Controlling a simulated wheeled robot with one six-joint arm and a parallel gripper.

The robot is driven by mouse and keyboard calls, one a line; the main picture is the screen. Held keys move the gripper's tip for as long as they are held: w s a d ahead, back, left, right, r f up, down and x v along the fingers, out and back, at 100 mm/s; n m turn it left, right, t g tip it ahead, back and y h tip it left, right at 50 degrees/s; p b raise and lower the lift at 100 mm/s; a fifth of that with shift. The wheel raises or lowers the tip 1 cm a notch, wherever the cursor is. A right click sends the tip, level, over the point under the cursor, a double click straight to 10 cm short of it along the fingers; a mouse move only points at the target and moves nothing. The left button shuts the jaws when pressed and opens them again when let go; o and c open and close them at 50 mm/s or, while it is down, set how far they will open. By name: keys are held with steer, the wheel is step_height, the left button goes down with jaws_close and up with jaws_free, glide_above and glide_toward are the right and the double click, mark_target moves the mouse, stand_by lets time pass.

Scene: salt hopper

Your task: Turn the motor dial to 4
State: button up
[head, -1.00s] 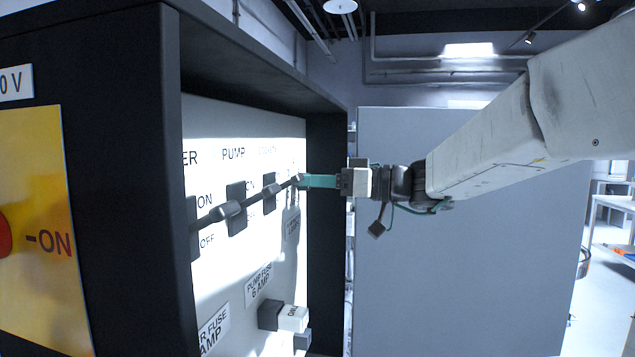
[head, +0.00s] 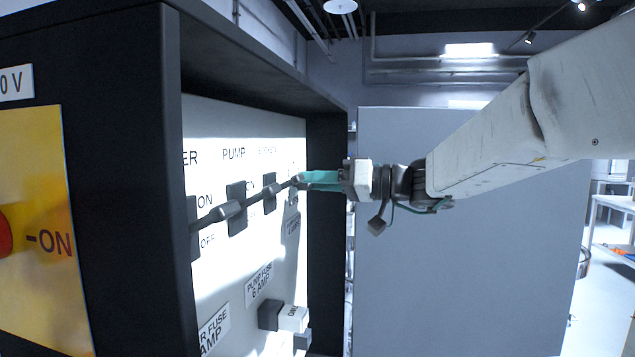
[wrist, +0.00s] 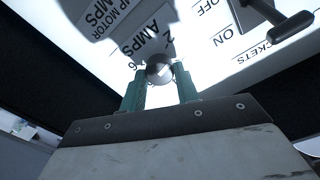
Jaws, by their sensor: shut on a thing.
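The motor dial (wrist: 160,70) is a small round grey knob with a pale pointer line, on the white panel. Beside it are partly visible letters reading "MP MOTOR AMPS", "2", "AMPS" and "6". A "4" is not readable, and I cannot tell which mark the pointer meets. My gripper (wrist: 161,85) has teal fingers on both sides of the dial and is shut on it. In the head view my gripper (head: 303,181) reaches from the right to the panel's far end; the dial is mostly hidden there.
A black switch handle (wrist: 283,26) stands out from the panel near the sockets label. More lever switches (head: 237,208) run along the panel on the left. Fuse holders (head: 292,318) stick out below. The black cabinet frame (head: 326,230) and open grey door (head: 460,250) flank my arm.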

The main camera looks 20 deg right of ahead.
steer(key=m, duration=1.9)
steer(key=shift+f+m+g, duration=0.2)
steer(key=shift+m+g, duration=0.1)
steer(key=shift+m, duration=0.1)
stand_by(0.4)
steer(key=o, duration=1)
steer(key=shift+d, duration=0.1)
